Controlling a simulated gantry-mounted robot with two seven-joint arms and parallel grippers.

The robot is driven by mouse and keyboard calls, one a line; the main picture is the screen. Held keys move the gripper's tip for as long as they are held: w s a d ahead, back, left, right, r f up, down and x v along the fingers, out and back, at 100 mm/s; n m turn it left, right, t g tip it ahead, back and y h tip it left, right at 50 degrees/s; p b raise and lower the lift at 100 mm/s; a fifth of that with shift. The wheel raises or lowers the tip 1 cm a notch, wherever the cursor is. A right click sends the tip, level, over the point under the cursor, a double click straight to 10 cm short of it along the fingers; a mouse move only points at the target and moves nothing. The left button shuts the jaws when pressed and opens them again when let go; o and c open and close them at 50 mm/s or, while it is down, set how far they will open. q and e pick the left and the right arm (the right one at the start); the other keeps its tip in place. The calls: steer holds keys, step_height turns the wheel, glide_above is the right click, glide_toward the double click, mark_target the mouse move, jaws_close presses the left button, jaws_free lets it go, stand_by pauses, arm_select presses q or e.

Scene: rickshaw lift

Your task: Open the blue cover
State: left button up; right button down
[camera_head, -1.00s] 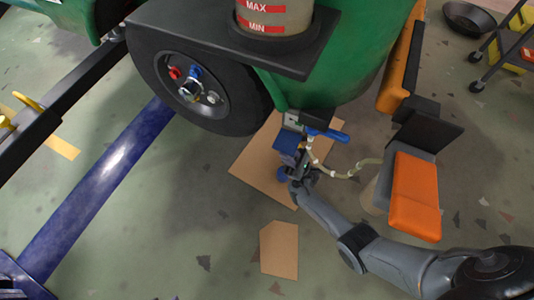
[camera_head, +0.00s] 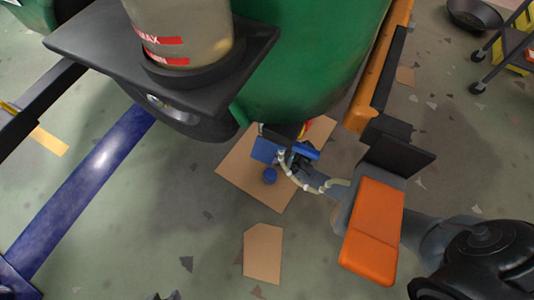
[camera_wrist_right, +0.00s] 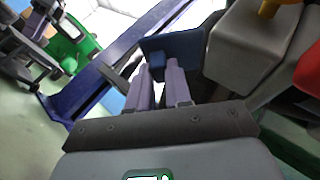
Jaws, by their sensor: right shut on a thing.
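The blue cover (camera_head: 264,150) shows as a small blue plate under the green body, above a cardboard sheet. In the right wrist view the cover (camera_wrist_right: 186,50) is a dark blue plate straight ahead, with a small blue tab between my fingertips. My right gripper (camera_wrist_right: 158,78) is shut on that tab. In the head view the gripper is mostly hidden below the body, behind a blue lever (camera_head: 305,150) and a pale hose (camera_head: 300,182). My left gripper is not in view.
The green rickshaw body (camera_head: 310,60) hangs over the work spot. A black shelf (camera_head: 95,45) carries a translucent container (camera_head: 180,20). An orange pedal-like pad (camera_head: 372,230) stands over my right arm. A blue floor beam (camera_head: 80,190) lies left.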

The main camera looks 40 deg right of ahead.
steer(key=shift+r, duration=0.15)
steer(key=c, duration=1)
jaws_free()
steer(key=shift+c, duration=0.2)
